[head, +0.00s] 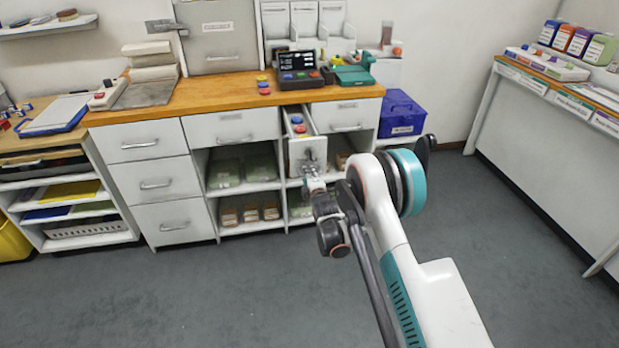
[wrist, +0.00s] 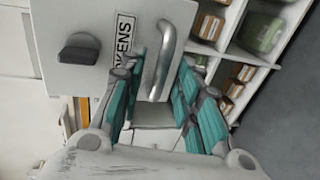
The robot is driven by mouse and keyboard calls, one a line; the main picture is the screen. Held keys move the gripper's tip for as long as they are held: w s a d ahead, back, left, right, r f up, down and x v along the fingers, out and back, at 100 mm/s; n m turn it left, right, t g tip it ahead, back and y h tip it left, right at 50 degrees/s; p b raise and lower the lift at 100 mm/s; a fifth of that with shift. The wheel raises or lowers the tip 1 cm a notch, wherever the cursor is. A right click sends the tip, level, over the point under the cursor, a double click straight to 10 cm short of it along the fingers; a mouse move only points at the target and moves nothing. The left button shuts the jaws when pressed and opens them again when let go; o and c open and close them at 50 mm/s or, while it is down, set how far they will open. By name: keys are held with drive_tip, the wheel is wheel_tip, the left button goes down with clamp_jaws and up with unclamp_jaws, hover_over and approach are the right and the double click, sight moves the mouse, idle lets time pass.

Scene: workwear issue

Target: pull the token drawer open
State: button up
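The token drawer (head: 306,152) stands pulled out from the counter, with red and blue tokens (head: 298,125) visible inside. Its pale front (wrist: 110,12) fills the top of the wrist view, with a partly covered label ending in "KENS" (wrist: 123,38). A curved metal handle (wrist: 163,58) and a dark knob (wrist: 79,48) are on that front. My gripper (wrist: 161,62) has its teal fingers apart, one on each side of the handle, with gaps visible. In the head view my gripper (head: 311,172) is at the drawer front, small and partly hidden by my arm.
Closed drawers (head: 155,183) flank shelves of boxes (head: 250,213) under the wooden counter (head: 210,95). A card terminal (head: 298,75) stands on top. A blue bin (head: 402,115) is at the right. The grey floor (head: 220,290) in front is clear.

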drive_tip(key=v, duration=0.7)
drive_tip(key=shift+s, duration=0.2)
drive_tip(key=shift+d, duration=0.1)
drive_tip(key=s+d+r+m+g+h, duration=0.1)
drive_tip(key=s+d+r+m, duration=0.35)
drive_tip(key=r, duration=0.45)
drive_tip(key=s+d+r+m+g+h, duration=0.1)
drive_tip(key=s+d+r+m, duration=0.2)
drive_tip(key=s+d+r, duration=0.45)
drive_tip(key=s+d+r+m+g+h, duration=0.1)
drive_tip(key=s+d+r+m+g, duration=0.15)
drive_tip(key=r, duration=0.75)
drive_tip(key=s+d+m+g, duration=0.1)
drive_tip(key=s+d+m, duration=0.4)
drive_tip(key=s, duration=1.1)
drive_tip(key=s+d+m+g+h, duration=0.1)
drive_tip(key=s+d+m, duration=0.4)
drive_tip(key=s, duration=1.1)
drive_tip(key=shift+s+r+m+g, duration=0.15)
drive_tip(key=shift+r+m+g, duration=0.05)
drive_tip(key=shift+m+g, duration=0.5)
